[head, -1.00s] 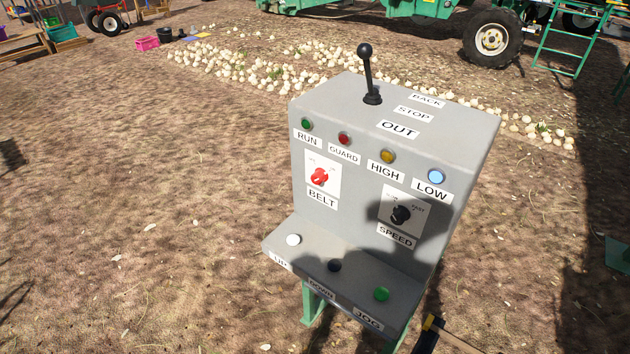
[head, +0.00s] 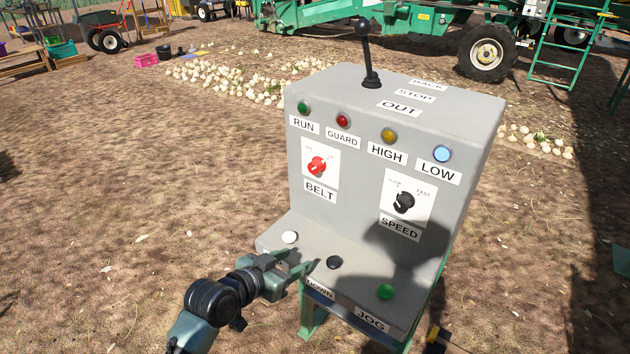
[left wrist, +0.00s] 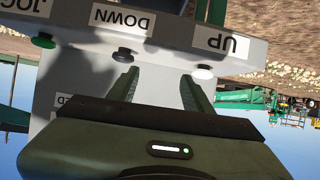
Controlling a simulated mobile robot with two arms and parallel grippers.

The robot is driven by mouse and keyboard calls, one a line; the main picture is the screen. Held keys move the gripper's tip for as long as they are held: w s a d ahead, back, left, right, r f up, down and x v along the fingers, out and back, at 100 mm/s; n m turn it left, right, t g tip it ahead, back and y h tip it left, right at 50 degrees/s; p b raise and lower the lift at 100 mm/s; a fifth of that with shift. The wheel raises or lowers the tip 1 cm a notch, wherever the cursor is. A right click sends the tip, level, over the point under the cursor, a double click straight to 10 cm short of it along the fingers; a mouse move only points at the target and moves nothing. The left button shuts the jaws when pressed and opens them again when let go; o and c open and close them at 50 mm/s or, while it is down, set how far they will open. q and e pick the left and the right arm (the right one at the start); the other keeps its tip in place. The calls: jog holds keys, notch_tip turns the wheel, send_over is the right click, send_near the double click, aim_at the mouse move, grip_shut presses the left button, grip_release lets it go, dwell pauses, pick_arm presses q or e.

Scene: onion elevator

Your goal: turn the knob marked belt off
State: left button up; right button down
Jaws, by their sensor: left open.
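The red BELT knob (head: 317,167) sits on a white plate on the upright face of the grey control box (head: 350,215), above its BELT label (head: 320,192). Its pointer is tilted; the small position words on the plate are too small to read. My left gripper (head: 297,262) is open and empty, in front of the box's lower ledge near the white and black buttons. It is below the knob and apart from it. In the left wrist view, inverted, its two fingers (left wrist: 158,80) point towards the box between the UP and DOWN labels. My right gripper is not in view.
The black SPEED knob (head: 404,203) is right of the BELT knob. A tall lever (head: 366,50) stands on top. White (head: 290,237), black (head: 334,262) and green (head: 385,291) buttons line the ledge. Onions (head: 230,75) and green machinery lie behind; ground at left is open.

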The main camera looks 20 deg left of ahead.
aim_at(312, 169)
pick_arm(q)
jog(key=w+a+r+t+h, duration=0.1)
jog(key=w+r+t, duration=0.25)
jog(key=r, duration=0.45)
jog(key=w+a+r+t+h, duration=0.15)
jog(key=w+r, duration=0.25)
jog(key=r, duration=0.4)
jog(key=shift+y, duration=0.45)
jog(key=x, duration=0.6)
jog(key=shift+d+p, duration=0.15)
jog(key=shift+p, duration=0.2)
jog(key=shift+w+d+f, duration=0.1)
jog(key=shift+w+d, duration=0.1)
jog(key=shift+w, duration=0.3)
grip_shut()
